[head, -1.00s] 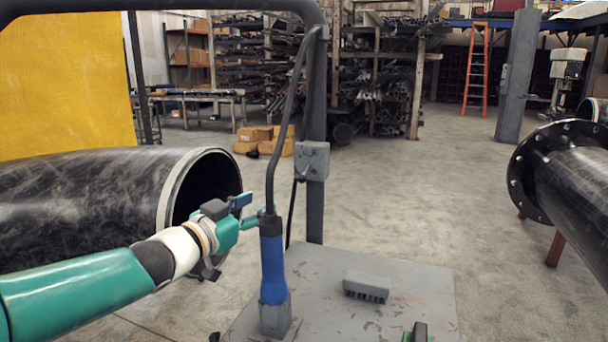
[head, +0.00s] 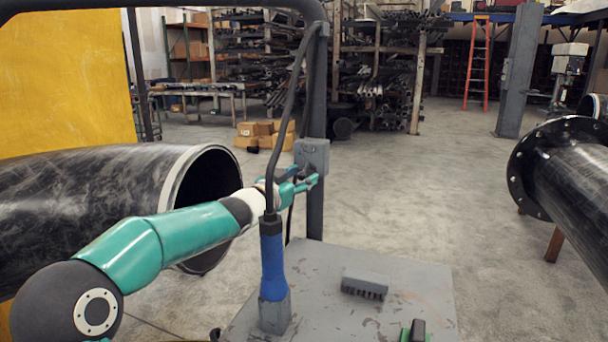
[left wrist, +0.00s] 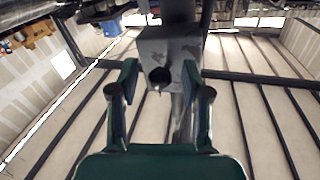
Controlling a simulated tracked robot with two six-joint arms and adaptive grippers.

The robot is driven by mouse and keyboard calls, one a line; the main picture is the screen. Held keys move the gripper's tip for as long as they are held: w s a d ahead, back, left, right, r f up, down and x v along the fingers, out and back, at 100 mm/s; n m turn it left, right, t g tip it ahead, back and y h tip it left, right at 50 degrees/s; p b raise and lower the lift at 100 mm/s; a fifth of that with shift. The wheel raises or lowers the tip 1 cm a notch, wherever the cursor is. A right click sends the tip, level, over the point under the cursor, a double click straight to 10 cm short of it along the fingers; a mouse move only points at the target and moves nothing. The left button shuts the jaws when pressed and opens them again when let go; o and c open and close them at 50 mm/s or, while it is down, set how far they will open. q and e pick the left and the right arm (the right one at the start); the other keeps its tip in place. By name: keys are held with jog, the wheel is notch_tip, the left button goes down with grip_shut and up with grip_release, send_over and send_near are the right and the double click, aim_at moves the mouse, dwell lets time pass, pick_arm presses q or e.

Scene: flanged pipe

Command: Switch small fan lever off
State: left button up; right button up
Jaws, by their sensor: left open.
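A grey switch box (head: 312,153) is fixed to the dark upright post in the head view. It also shows in the left wrist view (left wrist: 170,45), with a dark round lever end (left wrist: 160,76) on its face. My left gripper (head: 309,181) is open just below the box in the head view. In the left wrist view my left gripper's fingers (left wrist: 160,84) stand on either side of the lever end. I cannot tell whether they touch it. The lever is mostly hidden in the head view. My right gripper is not in view.
A grey brush (head: 364,285) lies on the table. Large black pipes stand left (head: 90,190) and right (head: 580,190).

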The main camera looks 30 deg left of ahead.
pick_arm(q)
jog(key=shift+w, duration=0.45)
jog(key=shift+c, duration=0.2)
grip_shut()
jog(key=f+b, duration=0.1)
jog(key=b, duration=0.2)
jog(key=shift+t, duration=0.4)
jog(key=shift+w+r+b, duration=0.1)
jog(key=shift+r+b, duration=0.05)
jog(key=shift+b, duration=0.2)
jog(key=shift+r, duration=0.1)
jog(key=shift+o, duration=0.2)
grip_release()
